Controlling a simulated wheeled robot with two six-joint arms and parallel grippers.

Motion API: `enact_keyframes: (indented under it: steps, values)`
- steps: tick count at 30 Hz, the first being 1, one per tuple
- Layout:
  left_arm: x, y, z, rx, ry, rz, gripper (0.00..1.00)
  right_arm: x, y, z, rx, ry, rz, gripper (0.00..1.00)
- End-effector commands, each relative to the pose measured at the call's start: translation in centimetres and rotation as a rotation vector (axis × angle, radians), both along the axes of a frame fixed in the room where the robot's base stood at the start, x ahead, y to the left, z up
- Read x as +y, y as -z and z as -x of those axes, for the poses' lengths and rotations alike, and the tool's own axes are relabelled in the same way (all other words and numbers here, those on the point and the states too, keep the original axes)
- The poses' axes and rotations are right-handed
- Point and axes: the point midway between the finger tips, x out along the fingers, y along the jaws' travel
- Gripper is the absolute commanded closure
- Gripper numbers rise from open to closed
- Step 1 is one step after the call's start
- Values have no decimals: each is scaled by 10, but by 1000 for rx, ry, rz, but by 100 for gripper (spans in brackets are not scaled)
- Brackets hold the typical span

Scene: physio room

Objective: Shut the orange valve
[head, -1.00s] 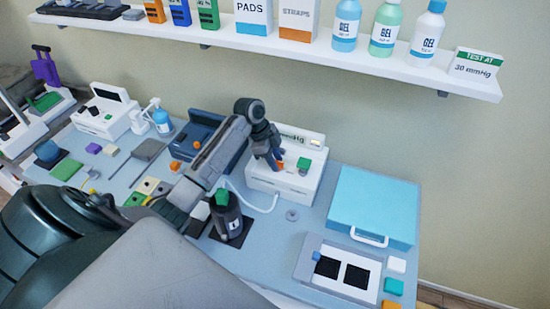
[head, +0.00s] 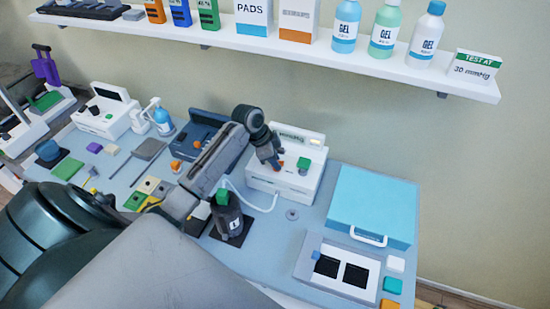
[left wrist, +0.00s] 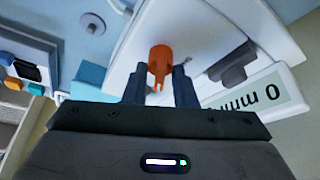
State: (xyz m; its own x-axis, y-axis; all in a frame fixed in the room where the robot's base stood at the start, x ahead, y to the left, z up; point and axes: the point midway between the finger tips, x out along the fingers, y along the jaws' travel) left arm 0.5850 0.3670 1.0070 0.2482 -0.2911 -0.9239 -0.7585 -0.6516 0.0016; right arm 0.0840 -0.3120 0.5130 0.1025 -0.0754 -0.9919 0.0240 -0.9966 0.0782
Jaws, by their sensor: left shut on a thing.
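The orange valve (left wrist: 158,62) is on the front of a white device (head: 263,182) on the table. In the left wrist view it sits between the two fingers of my left gripper (left wrist: 158,85), which are shut on it. In the head view my left gripper (head: 275,160) reaches down to the device front and mostly hides the valve. A green knob (head: 304,164) is right of it. The device's display (left wrist: 250,95) shows upside down in the left wrist view and reads 0 mm, the rest cut off. My right gripper is not in view.
A dark canister with a green top (head: 223,198) stands in front of the device, and a pale tube (head: 232,190) runs nearby. A light-blue case (head: 370,205) is to the right. A shelf (head: 300,48) with bottles and boxes hangs above.

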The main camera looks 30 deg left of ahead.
Motion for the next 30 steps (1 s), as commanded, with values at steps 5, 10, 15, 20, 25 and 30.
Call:
enact_keyframes:
  steps: [5, 10, 15, 20, 25, 30]
  values:
    - [-1, -1, 0, -4, -167, -2, 98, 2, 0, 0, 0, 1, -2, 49]
    - [-2, -2, 0, -5, -329, -1, 98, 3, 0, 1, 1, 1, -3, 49]
    - [-3, -2, 1, -5, -491, 0, 98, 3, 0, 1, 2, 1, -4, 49]
    - [-4, -2, 1, -6, -642, 0, 98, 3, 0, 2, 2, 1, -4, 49]
    - [-5, -2, 1, -5, -794, 1, 98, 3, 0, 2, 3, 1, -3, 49]
    - [-6, -3, 0, -6, -922, 2, 98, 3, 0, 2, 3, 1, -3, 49]
